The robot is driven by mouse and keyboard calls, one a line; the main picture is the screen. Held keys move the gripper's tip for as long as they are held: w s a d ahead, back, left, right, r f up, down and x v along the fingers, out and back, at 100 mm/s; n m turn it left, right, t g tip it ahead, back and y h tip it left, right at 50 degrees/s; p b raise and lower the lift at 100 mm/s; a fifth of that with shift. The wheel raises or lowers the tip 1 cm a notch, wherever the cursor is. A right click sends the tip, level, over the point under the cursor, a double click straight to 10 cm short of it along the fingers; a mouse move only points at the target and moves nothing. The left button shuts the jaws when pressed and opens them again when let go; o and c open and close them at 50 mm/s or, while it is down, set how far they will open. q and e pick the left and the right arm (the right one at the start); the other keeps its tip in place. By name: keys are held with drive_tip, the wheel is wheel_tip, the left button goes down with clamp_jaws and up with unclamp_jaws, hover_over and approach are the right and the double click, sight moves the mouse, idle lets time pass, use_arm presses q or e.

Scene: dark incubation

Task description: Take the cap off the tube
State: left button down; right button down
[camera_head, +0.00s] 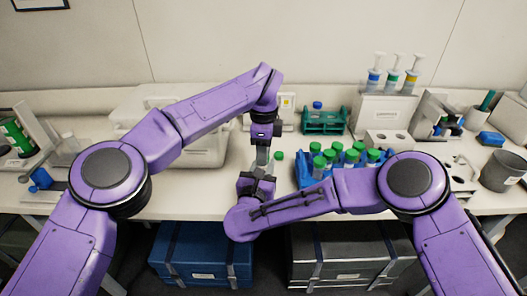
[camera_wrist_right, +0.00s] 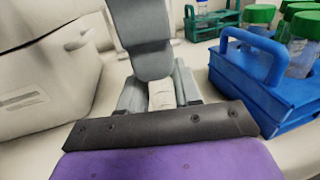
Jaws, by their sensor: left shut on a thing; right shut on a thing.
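My left gripper (camera_head: 263,156) points down near the middle of the bench, directly above my right gripper (camera_head: 258,180). The left fingers are shut; they also show as a grey block in the right wrist view (camera_wrist_right: 150,45) and hide the cap between them. My right gripper is shut on the tube (camera_wrist_right: 162,95), of which only a pale strip shows between its fingers in the right wrist view.
A blue rack (camera_wrist_right: 262,85) with several green-capped tubes (camera_head: 346,157) stands close on the right. A green rack (camera_head: 324,122) is behind it. A large pale box (camera_head: 195,150) is left of the grippers. A white stand with syringe-like things (camera_head: 378,112) is at the back right.

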use_arm(q)
drive_tip(key=shift+r, duration=0.1)
drive_tip(key=shift+r, duration=1)
wheel_tip(320, 180, up, 4)
drive_tip(key=shift+d+r, duration=0.1)
use_arm(e)
drive_tip(key=c, duration=0.7)
unclamp_jaws()
